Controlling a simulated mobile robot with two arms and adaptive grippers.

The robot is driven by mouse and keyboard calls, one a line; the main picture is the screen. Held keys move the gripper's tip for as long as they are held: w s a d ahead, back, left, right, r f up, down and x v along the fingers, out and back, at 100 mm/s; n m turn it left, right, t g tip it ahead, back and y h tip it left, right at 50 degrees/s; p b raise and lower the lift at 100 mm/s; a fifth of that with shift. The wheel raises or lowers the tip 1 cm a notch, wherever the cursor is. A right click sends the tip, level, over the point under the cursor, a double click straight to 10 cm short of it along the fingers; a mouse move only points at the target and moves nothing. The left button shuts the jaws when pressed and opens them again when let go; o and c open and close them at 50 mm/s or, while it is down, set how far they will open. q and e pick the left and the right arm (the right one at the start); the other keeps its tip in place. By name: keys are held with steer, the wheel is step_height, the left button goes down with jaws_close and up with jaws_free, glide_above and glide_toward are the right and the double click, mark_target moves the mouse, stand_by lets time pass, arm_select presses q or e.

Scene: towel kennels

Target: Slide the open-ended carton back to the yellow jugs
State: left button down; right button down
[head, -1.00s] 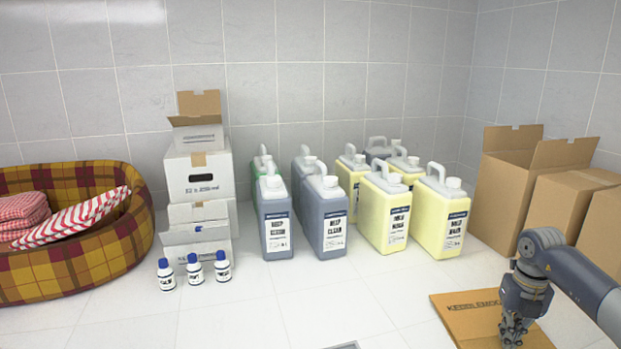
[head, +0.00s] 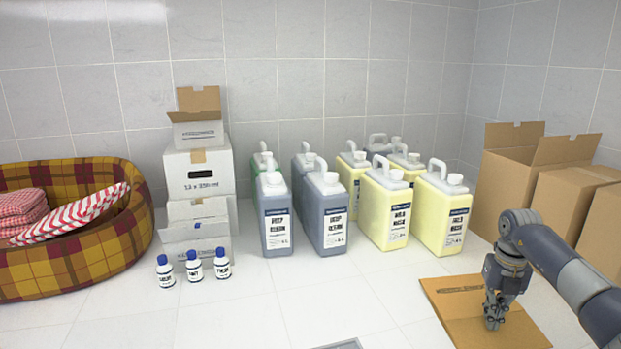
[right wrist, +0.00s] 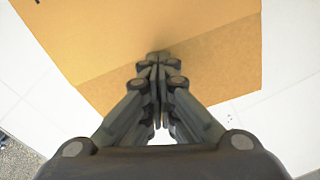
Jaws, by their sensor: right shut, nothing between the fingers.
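The carton (head: 452,306) is a flat brown cardboard piece lying on the white floor at the lower right of the head view, with dark print near its far edge. It fills the upper part of the right wrist view (right wrist: 150,40). My right gripper (head: 492,322) is shut with nothing between its fingers. Its fingertips (right wrist: 158,58) point down at the carton and look to be on or just above it; contact is hard to tell. The yellow jugs (head: 388,212) stand behind the carton, with a strip of bare floor between. My left gripper is out of view.
Grey-blue jugs (head: 325,215) stand left of the yellow ones. Open brown boxes (head: 522,190) stand at the right near the wall. White boxes (head: 199,172), several small bottles (head: 194,266) and a plaid pet bed (head: 95,257) are at left. The middle floor is clear.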

mark_target(481, 314)
steer(key=shift+w+a+f+b, duration=0.1)
steer(key=shift+w+a+b, duration=0.05)
steer(key=shift+w+b, duration=0.3)
steer(key=shift+w+a+f+b, duration=0.1)
steer(key=shift+w+b, duration=0.25)
steer(key=shift+w, duration=0.2)
steer(key=shift+w+a+r+b, duration=0.15)
steer(key=shift+w+b, duration=0.35)
steer(key=shift+r, duration=0.1)
